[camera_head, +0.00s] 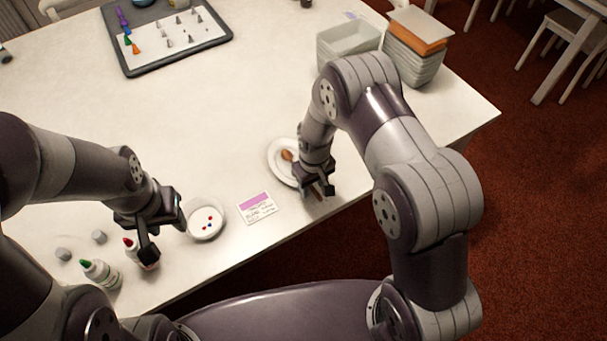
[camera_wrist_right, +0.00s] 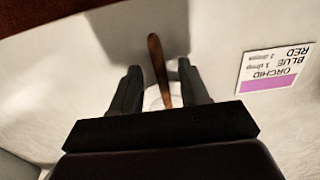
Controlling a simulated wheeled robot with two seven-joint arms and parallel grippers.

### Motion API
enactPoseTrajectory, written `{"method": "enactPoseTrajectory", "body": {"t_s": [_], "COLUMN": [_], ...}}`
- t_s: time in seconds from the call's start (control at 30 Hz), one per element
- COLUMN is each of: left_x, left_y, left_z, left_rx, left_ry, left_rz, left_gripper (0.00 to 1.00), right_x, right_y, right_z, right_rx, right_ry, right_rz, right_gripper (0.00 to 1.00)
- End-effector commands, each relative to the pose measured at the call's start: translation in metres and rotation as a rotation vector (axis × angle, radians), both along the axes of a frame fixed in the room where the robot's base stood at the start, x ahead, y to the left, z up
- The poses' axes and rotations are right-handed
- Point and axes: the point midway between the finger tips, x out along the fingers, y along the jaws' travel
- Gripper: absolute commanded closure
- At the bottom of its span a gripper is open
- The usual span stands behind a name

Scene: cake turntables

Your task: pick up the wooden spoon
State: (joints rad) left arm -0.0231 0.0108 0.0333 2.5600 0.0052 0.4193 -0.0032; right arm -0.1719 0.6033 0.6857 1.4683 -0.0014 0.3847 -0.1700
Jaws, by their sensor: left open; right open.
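The wooden spoon (camera_head: 287,155) has its brown bowl on a small white plate (camera_head: 274,164) near the table's front edge. My right gripper (camera_head: 318,187) is open just over the spoon's handle and hides part of it. In the right wrist view, the brown handle (camera_wrist_right: 156,58) runs between the two open fingers (camera_wrist_right: 159,72), with a gap visible on each side. My left gripper (camera_head: 162,236) is open above the table at the left, close to a white bottle with a red cap (camera_head: 130,243). I cannot tell whether it touches the bottle.
A green-capped bottle (camera_head: 101,273) stands at left. A tray of piping tips (camera_head: 172,40) and grey tubs (camera_head: 347,40) are farther back. The table's middle is clear.

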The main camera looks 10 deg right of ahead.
Motion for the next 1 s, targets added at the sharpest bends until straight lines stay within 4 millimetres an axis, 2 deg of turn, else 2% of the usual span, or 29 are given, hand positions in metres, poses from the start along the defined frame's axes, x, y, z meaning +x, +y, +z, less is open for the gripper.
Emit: {"method": "enactPoseTrajectory", "body": {"t_s": [0.07, 0.2, 0.63, 0.87, 1.0], "left_x": [0.0, 0.0, 0.0, 0.0, 0.0], "left_y": [0.0, 0.0, 0.0, 0.0, 0.0], "left_z": [0.0, 0.0, -0.001, -0.004, -0.005], "left_rx": [0.0, 0.0, 0.0, 0.0, 0.0], "left_ry": [0.0, 0.0, 0.0, 0.0, 0.0], "left_rz": [0.0, 0.0, 0.0, 0.0, 0.0], "left_gripper": [0.57, 0.57, 0.57, 0.57, 0.57], "right_x": [0.0, 0.0, 0.001, 0.001, -0.028], "right_y": [0.0, 0.0, 0.0, 0.0, -0.009], "right_z": [0.0, 0.0, 0.006, 0.04, 0.06], "right_rx": [0.0, 0.0, 0.001, 0.0, 0.001], "right_ry": [0.0, 0.0, -0.002, -0.004, -0.002], "right_rz": [0.0, 0.0, 0.0, 0.0, -0.002], "right_gripper": [0.55, 1.0, 1.0, 1.0, 1.0]}}
